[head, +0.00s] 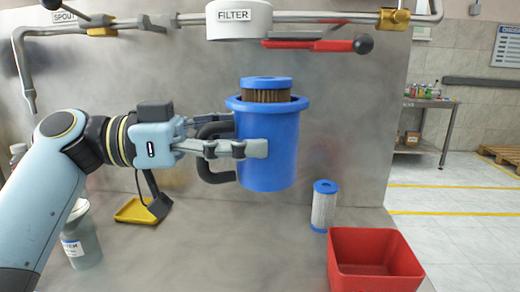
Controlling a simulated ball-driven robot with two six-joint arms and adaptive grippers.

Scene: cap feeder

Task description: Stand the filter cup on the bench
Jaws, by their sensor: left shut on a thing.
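The filter cup (267,168) is a blue cylinder with a wide rim and a dark handle on its left side. A brown pleated cartridge with a blue end cap (266,84) stands up out of its mouth. My left gripper (262,147) is shut on the cup, with a finger across its front. The cup is upright and appears held above the grey bench (230,250), below the white round head marked FILTER (239,22). My right gripper is not in view.
A white cartridge with blue ends (323,206) stands on the bench at right, behind a red bin (374,262). A yellow scoop-like item (138,212) and a labelled bottle (82,240) are at left. A pipe with a red lever (330,45) runs above. The front middle bench is clear.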

